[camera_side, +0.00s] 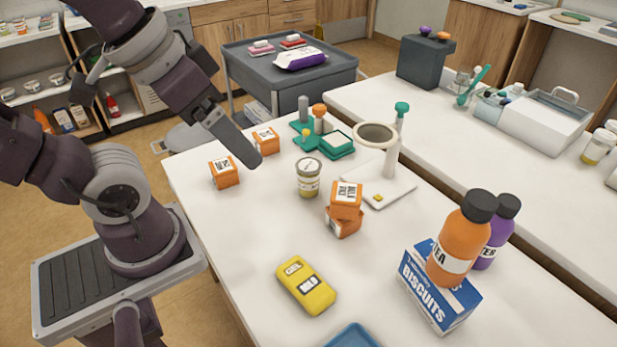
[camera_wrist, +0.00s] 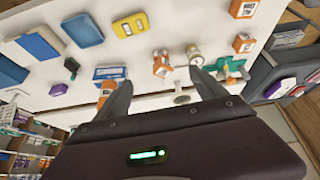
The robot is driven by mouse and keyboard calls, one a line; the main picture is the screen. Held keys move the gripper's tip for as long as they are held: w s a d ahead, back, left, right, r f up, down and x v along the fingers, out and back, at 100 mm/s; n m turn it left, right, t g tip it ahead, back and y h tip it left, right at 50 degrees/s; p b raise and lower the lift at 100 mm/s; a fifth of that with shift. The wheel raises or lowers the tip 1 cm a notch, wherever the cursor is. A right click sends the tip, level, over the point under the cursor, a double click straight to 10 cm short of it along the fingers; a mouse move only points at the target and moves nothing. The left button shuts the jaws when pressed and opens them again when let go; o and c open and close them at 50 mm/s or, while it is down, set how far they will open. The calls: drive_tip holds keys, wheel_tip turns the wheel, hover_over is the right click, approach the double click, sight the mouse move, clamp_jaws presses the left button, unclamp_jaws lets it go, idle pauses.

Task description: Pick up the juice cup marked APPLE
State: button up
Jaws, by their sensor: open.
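A small round cup (camera_side: 308,177) with a pale lid and a printed label stands upright near the middle of the white table. Its lettering is too small to read, so I cannot tell if it says APPLE. It also shows in the wrist view (camera_wrist: 194,57), just beyond the tip of the right finger. My gripper (camera_wrist: 160,80) is open, with nothing between its fingers in the wrist view. In the side view my gripper (camera_side: 251,158) is above the table, to the left of the cup and apart from it.
Stacked orange boxes (camera_side: 346,200) stand close to the cup's right. Two more orange boxes, one (camera_side: 224,173) at left, flank my gripper. A green caddy (camera_side: 325,140) is behind. A yellow packet (camera_side: 306,286), a biscuits box (camera_side: 438,288) and bottles (camera_side: 462,240) are in front.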

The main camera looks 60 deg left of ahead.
drive_tip(key=w+a+n+g, duration=0.2)
drive_tip(key=w+n, duration=0.1)
drive_tip(key=w, duration=0.6)
drive_tip(key=n+g, duration=0.3)
drive_tip(key=n, duration=0.4)
hover_over(309, 165)
drive_tip(key=f, duration=1.7)
drive_tip(key=shift+w+d+f, duration=0.1)
drive_tip(key=shift+d+f, duration=0.1)
drive_tip(key=shift+f, duration=0.15)
drive_tip(key=shift+n, duration=0.3)
drive_tip(key=f, duration=0.8)
drive_tip(key=shift+a+f, duration=0.1)
drive_tip(key=shift+a, duration=0.15)
drive_tip(key=c, duration=1.6)
